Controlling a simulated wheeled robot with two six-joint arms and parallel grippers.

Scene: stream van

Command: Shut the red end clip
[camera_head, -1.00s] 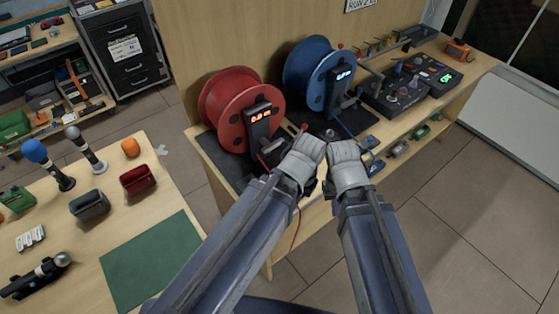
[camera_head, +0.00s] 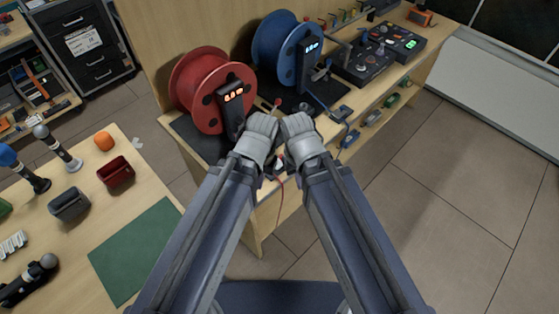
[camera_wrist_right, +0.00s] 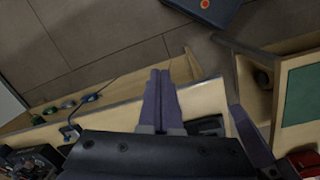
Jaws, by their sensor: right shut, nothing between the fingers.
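The red reel (camera_head: 205,90) stands on the bench, with a dark upright unit showing a lit red readout (camera_head: 232,93) at its front. A thin red cable (camera_head: 279,195) hangs over the bench's front edge. A small dark and red piece (camera_head: 280,158), perhaps the red end clip, shows between my two grippers; whether it is open or shut is not clear. My left gripper (camera_head: 257,138) is by the bench edge, its fingertips hidden. My right gripper (camera_head: 300,135) is beside it; in the right wrist view its fingers (camera_wrist_right: 160,98) are together and empty above the bench edge.
The blue reel (camera_head: 283,50) stands behind, with control boxes (camera_head: 370,62) to its right. A side table with a green mat (camera_head: 140,245) is at left. The floor at right is clear.

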